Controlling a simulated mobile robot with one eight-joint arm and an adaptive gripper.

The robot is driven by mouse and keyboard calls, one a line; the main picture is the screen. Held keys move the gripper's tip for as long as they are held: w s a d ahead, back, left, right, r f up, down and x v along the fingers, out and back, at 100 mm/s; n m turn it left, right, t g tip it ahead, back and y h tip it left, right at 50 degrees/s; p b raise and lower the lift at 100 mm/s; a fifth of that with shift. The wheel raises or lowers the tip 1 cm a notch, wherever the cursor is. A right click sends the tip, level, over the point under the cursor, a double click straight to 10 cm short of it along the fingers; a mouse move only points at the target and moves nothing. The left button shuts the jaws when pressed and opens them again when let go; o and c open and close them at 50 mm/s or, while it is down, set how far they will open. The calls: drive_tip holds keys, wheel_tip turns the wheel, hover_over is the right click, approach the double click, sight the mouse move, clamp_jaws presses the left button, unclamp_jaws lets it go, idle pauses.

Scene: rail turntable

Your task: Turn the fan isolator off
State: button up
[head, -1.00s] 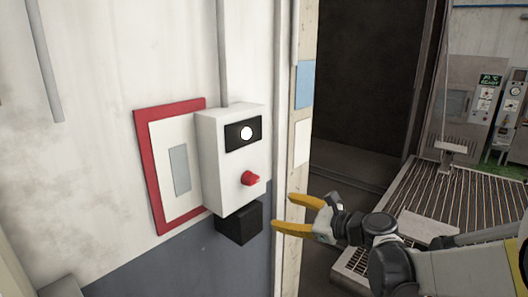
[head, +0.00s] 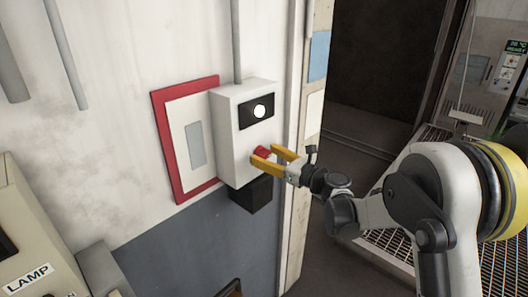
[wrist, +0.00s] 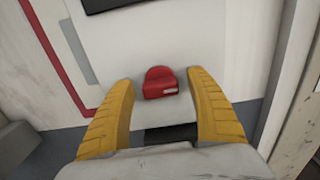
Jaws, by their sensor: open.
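The isolator is a white wall box (head: 235,146) with a black panel and a round white light (head: 259,111) at its top. Its red knob (head: 262,153) is on the front face, below the panel. In the wrist view the red knob (wrist: 161,83) is ahead, between the two yellow fingers, with a small pale mark on its lower right. My gripper (head: 274,158) is open, its fingertips on either side of the knob in the head view. In the wrist view my gripper (wrist: 163,90) shows a gap on both sides of the knob. I cannot tell any contact.
A red-framed white panel (head: 170,150) is on the wall left of the box. A black block (head: 251,195) is under the box. A beige unit labelled LAMP (head: 28,278) stands at the lower left. A dark doorway (head: 375,80) is to the right.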

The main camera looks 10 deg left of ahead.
drive_tip(key=shift+w+a, duration=0.2)
drive_tip(key=shift+a, duration=0.1)
drive_tip(key=c, duration=1.2)
